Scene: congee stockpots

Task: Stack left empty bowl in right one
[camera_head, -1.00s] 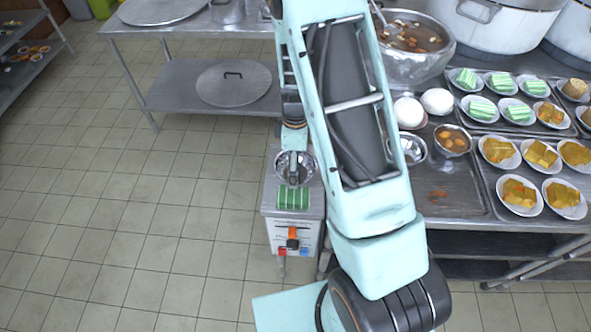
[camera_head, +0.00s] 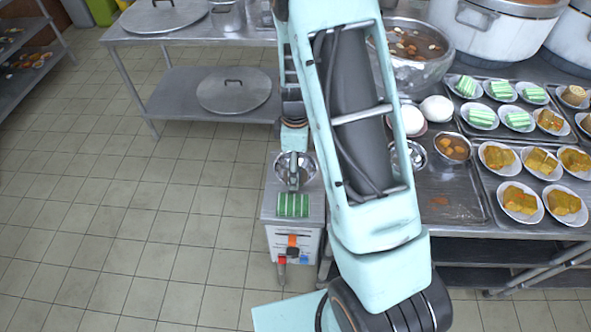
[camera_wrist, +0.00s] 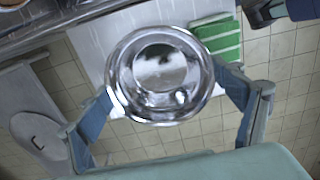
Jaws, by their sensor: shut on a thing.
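A shiny empty metal bowl (camera_head: 309,175) is at the small steel stand left of the long table. It fills the middle of the wrist view (camera_wrist: 160,75). My gripper (camera_head: 293,178) is shut on this bowl, with its blue finger pads (camera_wrist: 168,108) at either side of the rim. I cannot tell whether the bowl touches the stand or is just above it. A second metal bowl (camera_head: 417,155) sits on the table to the right, partly hidden behind my arm.
A green striped item (camera_head: 293,205) lies on the stand (camera_head: 268,203), in front of the bowl. A small bowl of orange food (camera_head: 452,148) and white round items (camera_head: 436,108) are near the second bowl. Plated food fills the trays at right. Open floor lies left.

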